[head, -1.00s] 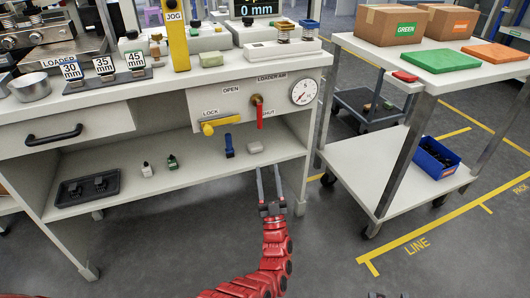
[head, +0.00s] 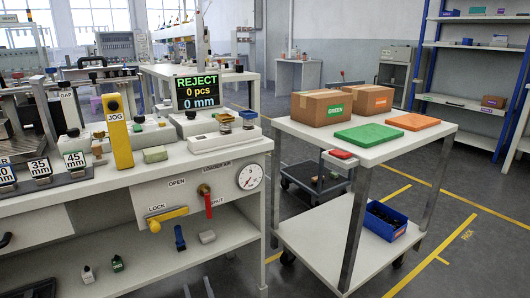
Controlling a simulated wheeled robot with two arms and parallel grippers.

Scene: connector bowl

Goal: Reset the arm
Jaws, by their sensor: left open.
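Only the fingertips of my left gripper (head: 195,288) show, at the bottom edge of the head view. They are apart with nothing seen between them; the rest of that arm is out of the picture. They appear just below the bench's lower shelf (head: 146,276), below a small grey block (head: 207,237) and a blue piece (head: 180,238) on it. My right gripper is not in view.
The bench carries a yellow JOG post (head: 121,138) and a REJECT display (head: 198,91). A yellow LOCK handle (head: 168,214) and red lever (head: 208,203) stick out of its front. A cart (head: 378,151) with boxes stands right. Floor at lower right is clear.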

